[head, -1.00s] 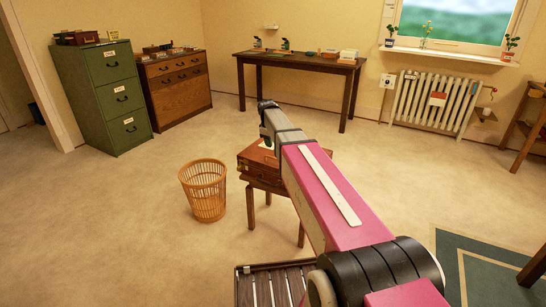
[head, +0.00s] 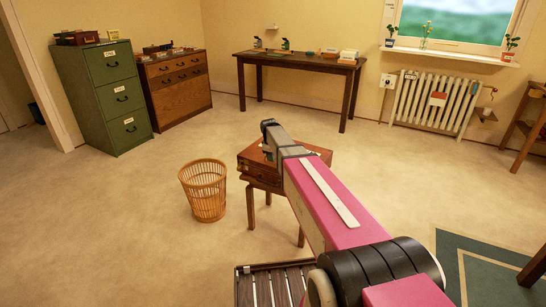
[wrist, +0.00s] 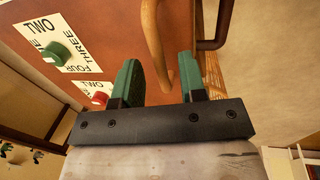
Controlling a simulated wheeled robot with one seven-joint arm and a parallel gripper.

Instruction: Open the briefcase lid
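The brown briefcase (head: 249,166) lies on a small wooden stool in the head view, partly hidden behind my arm. Its lid looks shut. In the wrist view a reddish-brown panel (wrist: 105,30), seemingly the briefcase, carries a green knob (wrist: 56,54) and a red knob (wrist: 98,98) beside white number labels. A curved tan handle (wrist: 153,35) runs down into the gap between my fingers. My gripper (wrist: 158,60) is open, with a green finger on each side of the handle's lower end. I cannot tell whether they touch it. The fingertips are hidden in the head view.
A wicker basket (head: 205,190) stands on the floor left of the stool. A slatted dark wooden piece (head: 272,288) is at the bottom. A green filing cabinet (head: 107,97), a drawer chest (head: 180,98) and a desk (head: 300,60) stand farther back. Open floor lies between.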

